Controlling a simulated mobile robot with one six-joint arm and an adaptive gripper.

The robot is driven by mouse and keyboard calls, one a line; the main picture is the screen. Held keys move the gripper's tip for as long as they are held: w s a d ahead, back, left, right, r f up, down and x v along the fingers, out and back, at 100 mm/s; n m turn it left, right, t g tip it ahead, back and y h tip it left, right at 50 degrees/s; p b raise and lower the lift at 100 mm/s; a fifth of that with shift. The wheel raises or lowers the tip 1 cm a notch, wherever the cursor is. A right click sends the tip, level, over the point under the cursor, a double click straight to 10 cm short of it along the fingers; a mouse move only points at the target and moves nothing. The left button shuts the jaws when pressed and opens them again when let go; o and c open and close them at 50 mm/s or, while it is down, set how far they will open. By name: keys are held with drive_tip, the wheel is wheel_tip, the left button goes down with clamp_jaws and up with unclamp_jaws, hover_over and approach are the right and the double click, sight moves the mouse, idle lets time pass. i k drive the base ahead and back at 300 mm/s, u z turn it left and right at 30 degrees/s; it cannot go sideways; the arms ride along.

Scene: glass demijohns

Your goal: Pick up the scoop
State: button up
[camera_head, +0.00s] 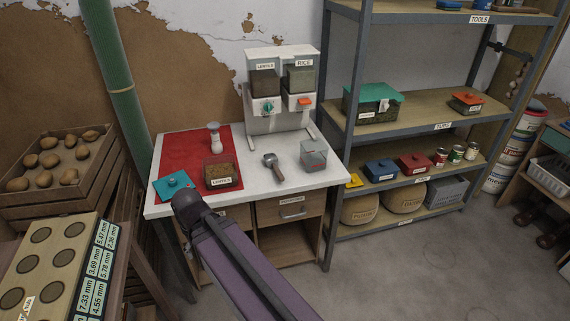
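The scoop (272,166) lies on the white table top (255,194), right of the red mat. It has a metallic head toward the back and a darker handle pointing to the front right. Nothing is touching it from above. A purple-grey link of my arm with a dark rounded joint reaches up from the bottom to the table's front left edge. My gripper is not visible, so its opening and any contents cannot be seen.
An open lentils container (221,176), a teal lid (172,187) and a white shaker (215,138) stand on the red mat (184,153). A lidded clear box (313,155) stands right of the scoop. A two-part dispenser (282,88) is behind. Table space before the scoop is clear.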

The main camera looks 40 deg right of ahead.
sight(271, 159)
drive_tip(key=z, duration=1)
